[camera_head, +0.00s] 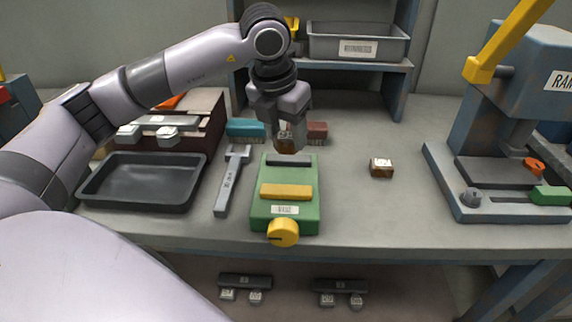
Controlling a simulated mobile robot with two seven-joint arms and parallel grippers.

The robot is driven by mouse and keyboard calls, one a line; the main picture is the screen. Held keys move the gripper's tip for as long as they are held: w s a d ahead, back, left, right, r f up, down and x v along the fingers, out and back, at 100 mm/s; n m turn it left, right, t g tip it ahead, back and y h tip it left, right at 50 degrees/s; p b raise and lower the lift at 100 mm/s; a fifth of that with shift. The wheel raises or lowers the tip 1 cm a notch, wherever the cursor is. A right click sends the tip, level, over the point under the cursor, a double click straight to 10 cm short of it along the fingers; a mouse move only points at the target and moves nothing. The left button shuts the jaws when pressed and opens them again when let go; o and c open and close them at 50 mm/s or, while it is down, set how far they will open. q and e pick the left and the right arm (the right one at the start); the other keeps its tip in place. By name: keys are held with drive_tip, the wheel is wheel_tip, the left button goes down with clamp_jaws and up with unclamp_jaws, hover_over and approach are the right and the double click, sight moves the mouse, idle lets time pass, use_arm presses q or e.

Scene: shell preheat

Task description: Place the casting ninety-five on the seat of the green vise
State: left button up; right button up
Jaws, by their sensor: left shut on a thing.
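My left gripper (287,140) reaches in from the left and points down above the back end of the green vise (256,205). It is shut on a small brown casting (289,147), which is partly hidden by the fingers; its label is too small to read. The casting appears above or just behind the vise's dark back jaw (289,161); I cannot tell whether it touches. The vise has a yellow front jaw (286,192) and a yellow knob (283,233). Another brown casting (381,169) with a white label lies on the bench to the right. My right gripper is not in view.
A black tray (140,205) and a grey wrench-like tool (231,185) lie left of the vise. A teal block (245,129) and a red-brown block (317,132) are behind it. A blue press (530,85) stands at right. The bench right of the vise is mostly clear.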

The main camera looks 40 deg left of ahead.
sight(281, 142)
use_arm(q)
wheel_tip(281, 142, down, 7)
drive_tip(key=shift+f, duration=0.2)
idle(0.3)
drive_tip(key=shift+f+b, duration=0.15)
drive_tip(key=shift+b, duration=0.15)
drive_tip(key=o, duration=0.9)
drive_tip(key=shift+r, duration=0.2)
drive_tip(key=p+v, duration=0.1)
drive_tip(key=v, duration=1)
drive_tip(key=shift+s+r, duration=0.2)
drive_tip(key=shift+r, duration=0.2)
